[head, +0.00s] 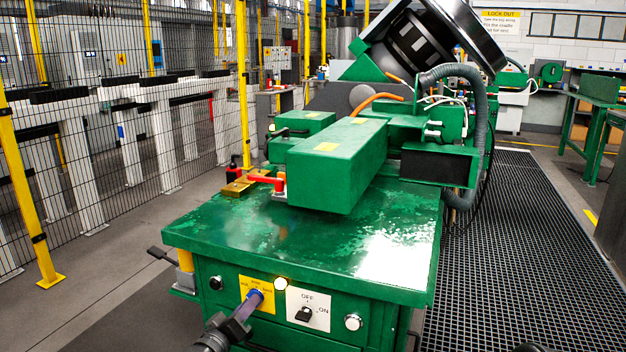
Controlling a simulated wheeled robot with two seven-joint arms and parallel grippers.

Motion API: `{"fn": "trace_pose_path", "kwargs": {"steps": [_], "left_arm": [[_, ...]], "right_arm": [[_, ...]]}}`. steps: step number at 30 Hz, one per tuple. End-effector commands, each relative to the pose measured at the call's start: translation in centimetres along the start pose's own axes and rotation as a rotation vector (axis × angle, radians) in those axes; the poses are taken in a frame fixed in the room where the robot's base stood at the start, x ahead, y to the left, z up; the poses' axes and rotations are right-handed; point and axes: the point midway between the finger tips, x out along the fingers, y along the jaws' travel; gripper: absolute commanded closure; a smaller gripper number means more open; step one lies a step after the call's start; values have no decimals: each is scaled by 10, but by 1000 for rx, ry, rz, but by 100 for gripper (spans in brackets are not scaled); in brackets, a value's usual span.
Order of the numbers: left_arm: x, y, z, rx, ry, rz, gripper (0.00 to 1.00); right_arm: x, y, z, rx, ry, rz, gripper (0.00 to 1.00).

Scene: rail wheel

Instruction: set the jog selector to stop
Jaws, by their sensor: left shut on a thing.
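The jog selector's yellow label plate (262,287) is on the front face of the green machine cabinet, left of centre. Its small lettering is too small to read for sure. My left gripper (253,299) reaches up from the bottom edge, its purple-blue fingertips at the plate's lower middle. It is shut on the selector knob, which the fingertips hide, so I cannot tell which way the knob points. My right gripper is not in view.
Right of the yellow plate are a lit round lamp (281,283), a white OFF/ON plate (318,297) with a black rotary switch (304,314), and a pale button (353,322). A black lever (160,254) sticks out at left. The green tabletop (330,240) overhangs the panel.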

Motion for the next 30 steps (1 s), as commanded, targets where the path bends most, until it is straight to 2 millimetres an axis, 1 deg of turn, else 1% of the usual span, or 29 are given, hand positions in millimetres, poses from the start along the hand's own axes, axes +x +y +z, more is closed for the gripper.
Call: {"fn": "trace_pose_path", "kwargs": {"steps": [12,16,30], "left_arm": [[0,0,0,1,0,-1,100],[0,-1,1,22,0,0,100],[0,-2,3,263,-1,1,100]], "right_arm": [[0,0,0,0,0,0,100],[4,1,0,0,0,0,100],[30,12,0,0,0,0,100]]}}
